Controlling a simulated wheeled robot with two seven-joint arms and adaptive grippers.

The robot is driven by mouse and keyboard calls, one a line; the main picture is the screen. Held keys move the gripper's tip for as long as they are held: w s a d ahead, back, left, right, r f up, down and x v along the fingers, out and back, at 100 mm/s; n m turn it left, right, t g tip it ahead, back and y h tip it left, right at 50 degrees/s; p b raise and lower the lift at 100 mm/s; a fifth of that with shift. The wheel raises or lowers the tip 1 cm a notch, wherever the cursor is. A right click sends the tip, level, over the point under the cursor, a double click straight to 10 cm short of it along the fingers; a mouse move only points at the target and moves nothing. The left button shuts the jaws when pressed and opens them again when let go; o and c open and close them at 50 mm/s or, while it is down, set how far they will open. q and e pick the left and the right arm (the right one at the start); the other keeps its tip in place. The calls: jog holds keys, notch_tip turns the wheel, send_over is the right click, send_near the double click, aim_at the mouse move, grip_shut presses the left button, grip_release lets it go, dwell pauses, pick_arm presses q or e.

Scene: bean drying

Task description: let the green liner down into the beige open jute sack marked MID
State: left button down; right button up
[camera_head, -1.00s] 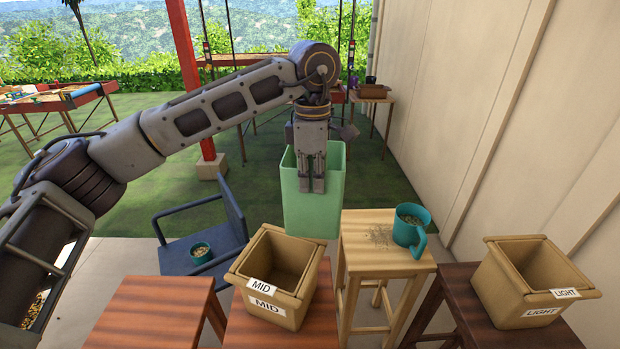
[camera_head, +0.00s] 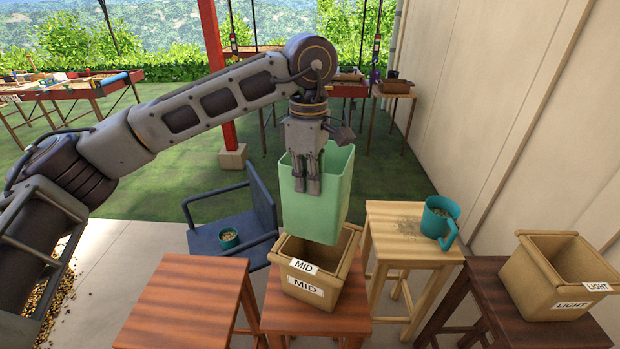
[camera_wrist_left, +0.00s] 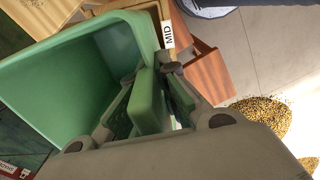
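The green liner (camera_head: 325,205) is an open-topped, tapered box. My left gripper (camera_head: 307,188) is shut on its near wall and holds it upright above the beige MID sack (camera_head: 310,287). The liner's bottom overlaps the sack's opening in the head view; whether it is inside the rim cannot be told. The sack stands open on a reddish wooden stool (camera_head: 315,322). In the left wrist view the liner (camera_wrist_left: 60,85) fills the left side, its wall between my fingers (camera_wrist_left: 150,98), with the MID label (camera_wrist_left: 168,34) just beyond. My right gripper is out of view.
A teal mug (camera_head: 438,220) stands on a pale stool (camera_head: 395,245) to the right. The LIGHT sack (camera_head: 560,275) stands further right on a dark stool. An empty stool top (camera_head: 190,305) is at front left.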

pick_arm(q)
jog(key=shift+m, duration=0.4)
jog(key=shift+a, duration=0.1)
dwell(0.6)
